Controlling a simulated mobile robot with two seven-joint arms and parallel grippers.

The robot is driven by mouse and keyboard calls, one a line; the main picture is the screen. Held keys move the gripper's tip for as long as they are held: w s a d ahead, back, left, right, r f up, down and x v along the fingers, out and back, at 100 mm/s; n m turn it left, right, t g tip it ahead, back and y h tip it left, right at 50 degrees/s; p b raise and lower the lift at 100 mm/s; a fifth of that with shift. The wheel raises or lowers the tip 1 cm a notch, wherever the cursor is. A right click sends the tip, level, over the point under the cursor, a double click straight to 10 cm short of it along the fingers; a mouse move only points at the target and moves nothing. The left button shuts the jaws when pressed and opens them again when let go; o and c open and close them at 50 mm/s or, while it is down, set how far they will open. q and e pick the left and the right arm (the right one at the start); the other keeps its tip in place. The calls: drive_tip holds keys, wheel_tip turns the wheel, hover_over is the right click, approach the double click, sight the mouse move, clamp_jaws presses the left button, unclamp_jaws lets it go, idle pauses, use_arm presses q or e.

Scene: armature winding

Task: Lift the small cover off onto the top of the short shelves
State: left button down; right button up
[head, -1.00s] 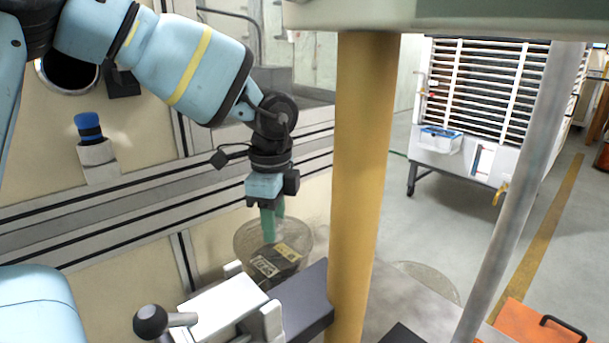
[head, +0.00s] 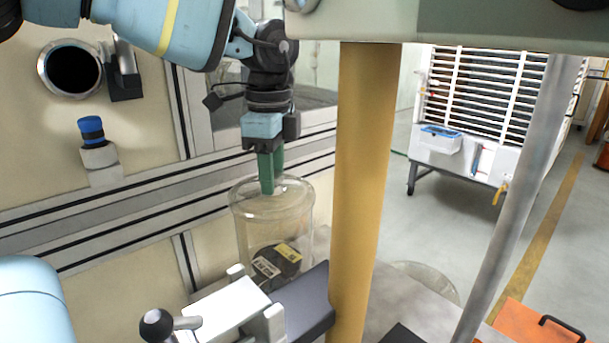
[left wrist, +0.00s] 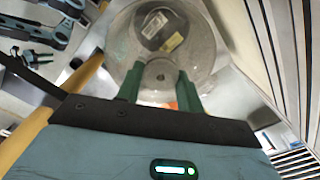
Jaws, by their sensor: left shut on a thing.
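The small cover (head: 252,222) is a clear, round-topped cylinder beside the yellow post. My left gripper (head: 270,190) points down at its top, with green fingers shut on the cover at the top centre. In the left wrist view the cover (left wrist: 205,45) shows as a clear round shape beyond the green fingers of my left gripper (left wrist: 160,82). A dark block with pale labels (head: 277,262) shows through the cover's lower part. The cover's lower edge is partly hidden, so I cannot tell its clearance. I cannot identify the short shelves. My right gripper is not in view.
A thick yellow post (head: 358,190) stands close right of the cover. A white clamp-like fixture with a black ball knob (head: 157,325) is in front. A beige wall with grey rails (head: 110,225) is behind. A white slatted rack (head: 490,95) stands farther right across open floor.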

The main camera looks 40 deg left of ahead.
use_arm(q)
wheel_tip(320, 180, up, 8)
drive_tip(key=shift+w+a+r+p, duration=0.1)
drive_tip(key=shift+w+p, duration=0.05)
drive_tip(key=shift+p, duration=0.25)
